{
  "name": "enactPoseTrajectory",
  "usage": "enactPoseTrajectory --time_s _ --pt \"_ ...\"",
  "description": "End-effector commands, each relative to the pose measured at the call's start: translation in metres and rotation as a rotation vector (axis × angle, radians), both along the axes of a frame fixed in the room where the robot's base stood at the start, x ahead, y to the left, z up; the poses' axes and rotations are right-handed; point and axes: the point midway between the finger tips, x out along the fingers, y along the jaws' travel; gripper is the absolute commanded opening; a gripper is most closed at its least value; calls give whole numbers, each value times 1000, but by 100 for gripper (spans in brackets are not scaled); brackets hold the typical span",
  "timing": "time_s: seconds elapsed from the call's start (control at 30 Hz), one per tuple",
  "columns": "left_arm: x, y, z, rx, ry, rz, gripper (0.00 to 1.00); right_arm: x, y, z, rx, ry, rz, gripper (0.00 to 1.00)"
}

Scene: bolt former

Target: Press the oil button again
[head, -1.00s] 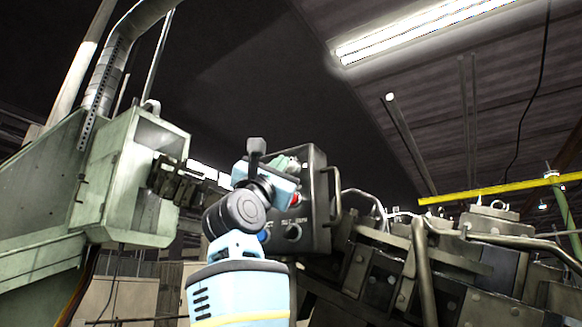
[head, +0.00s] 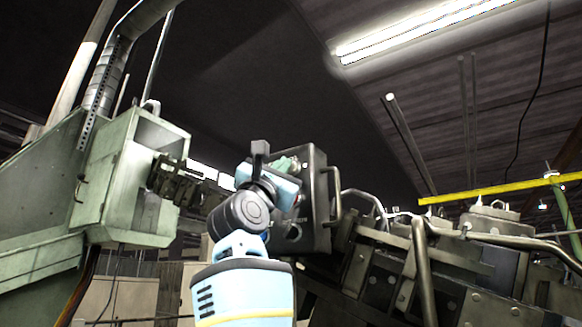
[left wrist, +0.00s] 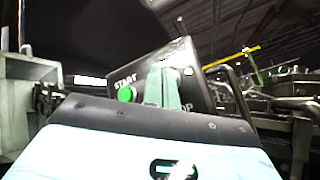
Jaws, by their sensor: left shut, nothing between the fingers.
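The dark control box (head: 318,200) with a side handle stands at the middle of the head view. Its face also shows in the left wrist view (left wrist: 152,72), with a green button (left wrist: 127,94) under the word START and part of another label at the right. My left gripper (head: 288,163) is in front of the box near its upper part. Its pale green fingers (left wrist: 164,86) are together and empty, and cover part of the panel. I cannot make out an oil button or whether the fingers touch the panel. My right gripper is not in view.
A green machine housing (head: 130,190) stands at the left. Heavy dark machinery with bent pipes (head: 422,265) fills the right side close to the box. A yellow beam (head: 500,190) crosses farther back.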

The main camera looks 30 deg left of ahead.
Motion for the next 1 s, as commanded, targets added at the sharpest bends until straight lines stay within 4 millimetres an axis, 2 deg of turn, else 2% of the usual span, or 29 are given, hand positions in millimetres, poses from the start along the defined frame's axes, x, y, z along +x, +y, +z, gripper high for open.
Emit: enactPoseTrajectory --time_s 1.0 --pt "9 -1 0 0 1 -1 0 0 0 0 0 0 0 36"
